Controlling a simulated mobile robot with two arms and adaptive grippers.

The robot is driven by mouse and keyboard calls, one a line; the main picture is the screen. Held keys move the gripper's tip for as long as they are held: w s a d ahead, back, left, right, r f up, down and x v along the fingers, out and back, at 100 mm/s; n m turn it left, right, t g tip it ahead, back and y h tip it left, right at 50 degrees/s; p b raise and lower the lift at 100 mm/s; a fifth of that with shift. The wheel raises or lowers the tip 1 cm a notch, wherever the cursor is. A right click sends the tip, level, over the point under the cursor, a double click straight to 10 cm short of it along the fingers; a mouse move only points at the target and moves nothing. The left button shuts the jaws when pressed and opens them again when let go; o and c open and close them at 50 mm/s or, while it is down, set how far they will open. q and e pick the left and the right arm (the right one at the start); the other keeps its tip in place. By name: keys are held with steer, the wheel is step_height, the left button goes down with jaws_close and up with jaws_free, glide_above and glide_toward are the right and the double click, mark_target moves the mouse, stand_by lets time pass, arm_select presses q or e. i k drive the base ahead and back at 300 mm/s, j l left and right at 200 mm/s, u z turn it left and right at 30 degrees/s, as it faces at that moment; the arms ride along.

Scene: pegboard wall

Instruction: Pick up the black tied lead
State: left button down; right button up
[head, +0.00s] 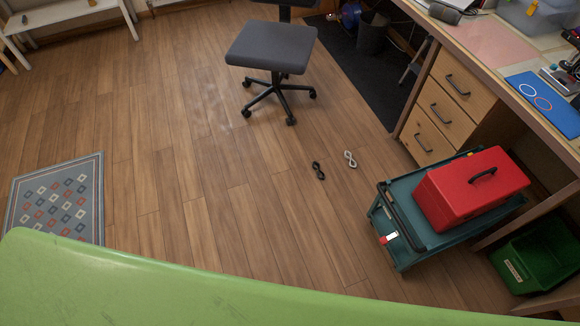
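The black tied lead (318,170) lies on the wooden floor near the middle of the head view, looped in a small figure-eight shape. A similar white tied lead (350,159) lies on the floor just to its right and slightly farther back, apart from it. Neither of my grippers shows in the head view.
A teal cart (404,253) with a red toolbox (455,192) stands right of the leads. A wheeled chair (272,47) stands behind them. A workbench with drawers (437,117) lines the right. A green surface (150,285) fills the foreground. Floor (190,150) to the left is clear.

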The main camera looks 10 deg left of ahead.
mark_target(318, 169)
steer(key=i+j+z, duration=0.4)
steer(key=i+j, duration=0.35)
steer(key=i, duration=0.15)
